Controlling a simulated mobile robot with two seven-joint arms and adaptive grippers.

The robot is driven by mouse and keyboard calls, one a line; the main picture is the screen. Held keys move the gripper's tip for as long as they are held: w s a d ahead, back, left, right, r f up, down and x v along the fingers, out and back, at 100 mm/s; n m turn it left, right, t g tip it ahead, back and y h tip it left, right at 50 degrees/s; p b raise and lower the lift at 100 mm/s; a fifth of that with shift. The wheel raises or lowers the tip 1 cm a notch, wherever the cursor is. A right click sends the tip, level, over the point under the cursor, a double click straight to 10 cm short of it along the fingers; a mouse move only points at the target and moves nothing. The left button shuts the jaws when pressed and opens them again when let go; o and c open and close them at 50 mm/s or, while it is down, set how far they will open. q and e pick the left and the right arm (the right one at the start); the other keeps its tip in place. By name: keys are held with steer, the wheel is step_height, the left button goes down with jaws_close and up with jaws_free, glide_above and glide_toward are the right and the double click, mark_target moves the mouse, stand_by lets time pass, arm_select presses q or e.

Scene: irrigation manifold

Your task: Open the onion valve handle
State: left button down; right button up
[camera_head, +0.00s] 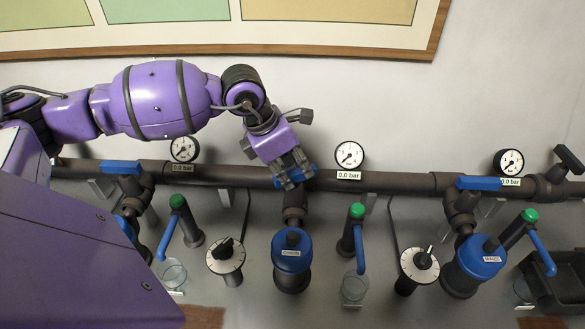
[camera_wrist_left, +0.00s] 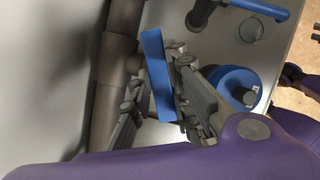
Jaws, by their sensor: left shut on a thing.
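The onion valve handle (camera_head: 307,171) is a blue bar on the dark manifold pipe (camera_head: 390,181), above the blue-capped filter labelled ONION (camera_head: 291,252). My left gripper (camera_head: 291,178) reaches down onto this handle and is shut on it, hiding part of it. In the left wrist view the blue handle (camera_wrist_left: 158,75) stands between the two fingers of the gripper (camera_wrist_left: 160,105). The handle appears to lie along the pipe in the head view, though the fingers cover much of it. My right gripper is not in view.
Other blue handles sit on the pipe at left (camera_head: 121,167) and right (camera_head: 479,183). A gauge (camera_head: 349,155) reading 0,0 bar stands right of the gripper. Green-topped taps, dials and glass cups (camera_head: 355,287) stand below. A black bin (camera_head: 550,285) is at far right.

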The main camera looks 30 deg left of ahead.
arm_select(q)
steer(key=n+y, duration=0.1)
steer(key=n, duration=0.2)
steer(key=n+t+y, duration=0.1)
steer(key=n, duration=0.2)
steer(key=shift+d+n, duration=0.2)
steer(key=shift+n, duration=0.1)
steer(key=n+y, duration=0.2)
steer(key=n, duration=0.3)
steer(key=shift+d+r, duration=0.1)
steer(key=shift+n+y, duration=0.4)
steer(key=shift+n, duration=0.2)
steer(key=c, duration=1.6)
jaws_free()
steer(key=shift+c, duration=0.2)
